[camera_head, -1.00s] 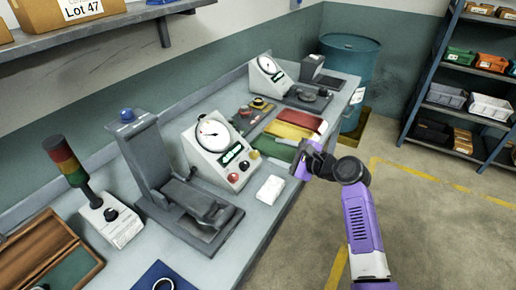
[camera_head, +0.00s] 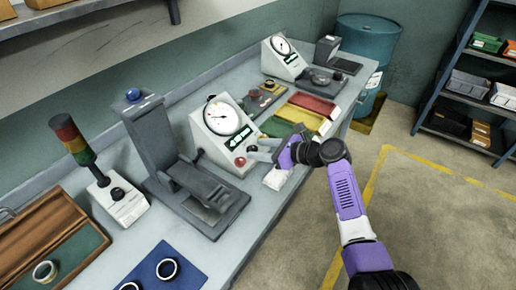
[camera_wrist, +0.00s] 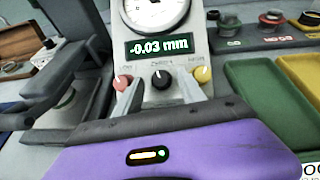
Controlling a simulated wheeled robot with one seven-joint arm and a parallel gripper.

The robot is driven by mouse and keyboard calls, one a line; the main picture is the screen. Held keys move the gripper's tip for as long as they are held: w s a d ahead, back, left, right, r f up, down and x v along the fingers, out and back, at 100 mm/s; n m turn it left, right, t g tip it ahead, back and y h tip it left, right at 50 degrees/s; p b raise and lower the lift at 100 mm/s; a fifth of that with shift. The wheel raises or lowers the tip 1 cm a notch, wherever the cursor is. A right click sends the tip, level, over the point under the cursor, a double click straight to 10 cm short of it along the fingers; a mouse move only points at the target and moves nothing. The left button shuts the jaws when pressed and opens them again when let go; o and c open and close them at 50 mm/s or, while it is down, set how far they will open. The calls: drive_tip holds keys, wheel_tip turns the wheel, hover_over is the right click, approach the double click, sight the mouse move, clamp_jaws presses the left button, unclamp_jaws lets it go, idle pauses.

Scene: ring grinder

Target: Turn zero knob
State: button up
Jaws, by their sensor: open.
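The grey gauge box (camera_head: 205,137) has a round dial and a green display; in the wrist view the display (camera_wrist: 159,47) reads -0.03 mm. Below it are a red knob (camera_wrist: 122,82), a black middle knob (camera_wrist: 161,81) and a yellow knob (camera_wrist: 203,74). Their labels are too small to read surely; the black one appears to be the zero knob. My gripper (camera_wrist: 162,88) is open, its fingers on either side of the black knob. Contact cannot be told. In the head view my gripper (camera_head: 262,150) is at the box's front and hides the black knob.
A grey stand (camera_head: 160,165) is left of the box. A white block (camera_head: 277,178) lies below my gripper. Green (camera_wrist: 262,108), yellow and red trays lie to the right. A second gauge (camera_head: 283,57) stands farther back. Floor on the right is clear.

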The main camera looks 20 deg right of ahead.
drive_tip(key=shift+w+a+f, duration=0.3)
drive_tip(key=shift+w+a, duration=0.1)
drive_tip(key=shift+w, duration=0.05)
clamp_jaws()
drive_tip(key=shift+n, duration=0.4)
drive_tip(key=n+g+b, duration=0.1)
drive_tip(key=n+b, duration=0.1)
drive_tip(key=n+g+y+b, duration=0.1)
drive_tip(key=n, duration=0.2)
drive_tip(key=shift+w+d+f+g+y+b, duration=0.1)
drive_tip(key=shift+w+g+y+b, duration=0.05)
drive_tip(key=shift+g+y+b, duration=0.2)
drive_tip(key=shift+n+g+b, duration=0.95)
drive_tip(key=shift+n+b, duration=0.35)
drive_tip(key=shift+n, duration=0.9)
